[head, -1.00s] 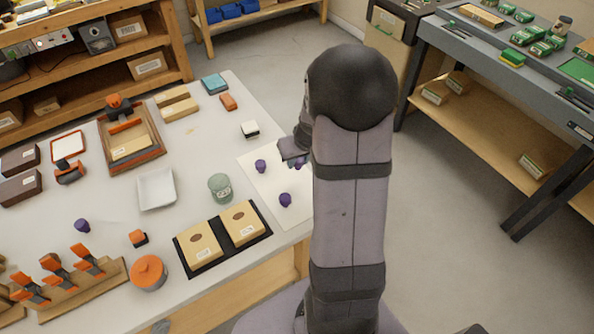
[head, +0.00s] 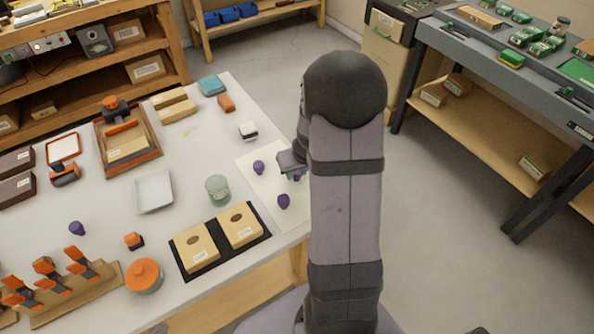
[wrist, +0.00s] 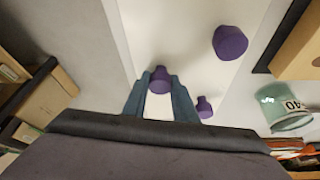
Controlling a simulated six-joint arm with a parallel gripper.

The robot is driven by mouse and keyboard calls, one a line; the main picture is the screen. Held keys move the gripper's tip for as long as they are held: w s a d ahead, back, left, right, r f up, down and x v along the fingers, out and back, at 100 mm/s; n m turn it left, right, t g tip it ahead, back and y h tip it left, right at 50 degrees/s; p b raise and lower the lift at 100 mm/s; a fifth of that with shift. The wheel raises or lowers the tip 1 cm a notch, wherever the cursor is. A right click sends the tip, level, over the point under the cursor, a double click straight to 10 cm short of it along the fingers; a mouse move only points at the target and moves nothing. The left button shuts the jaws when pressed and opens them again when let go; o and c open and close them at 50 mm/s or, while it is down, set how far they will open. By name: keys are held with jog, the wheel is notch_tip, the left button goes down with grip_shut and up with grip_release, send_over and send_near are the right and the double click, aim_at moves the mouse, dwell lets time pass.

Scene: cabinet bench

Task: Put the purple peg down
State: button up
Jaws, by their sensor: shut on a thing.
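My gripper (wrist: 160,84) is shut on a purple peg (wrist: 160,77), which shows between its two blue-grey fingertips. In the head view the held peg (head: 297,177) is partly hidden by my arm, over the right side of a white sheet (head: 262,184). I cannot tell whether its underside touches the sheet. Two other purple pegs stand on the sheet: one at its left side (head: 258,167) and one nearer the front (head: 283,201). They also show in the wrist view, one at upper right (wrist: 230,42) and one right of the fingers (wrist: 204,107).
A green jar (head: 218,188) stands left of the sheet, and a black tray (head: 207,262) with two tan boxes lies in front of it. A white block (head: 248,131) lies behind the sheet. Another purple peg (head: 77,228) stands far left.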

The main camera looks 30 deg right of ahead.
jog(key=shift+f, duration=0.2)
jog(key=o, duration=1)
jog(key=shift+r, duration=0.1)
jog(key=shift+r, duration=0.15)
jog(key=shift+r, duration=0.2)
jog(key=p+v, duration=0.2)
jog(key=v, duration=0.9)
jog(key=shift+s+a+r, duration=0.1)
jog(key=shift+s+r, duration=0.1)
jog(key=shift+r, duration=0.05)
jog(key=s+a+f+g, duration=0.1)
jog(key=s+a, duration=0.3)
jog(key=a, duration=0.2)
jog(key=s+a+f+n+g, duration=0.1)
jog(key=s+a+g, duration=0.1)
jog(key=s+a, duration=0.3)
jog(key=s+a+f+n+g, duration=0.1)
jog(key=s+a, duration=0.3)
jog(key=a, duration=0.2)
jog(key=shift+s+a+y, duration=0.2)
jog(key=shift+a+y, duration=0.1)
jog(key=shift+y, duration=0.1)
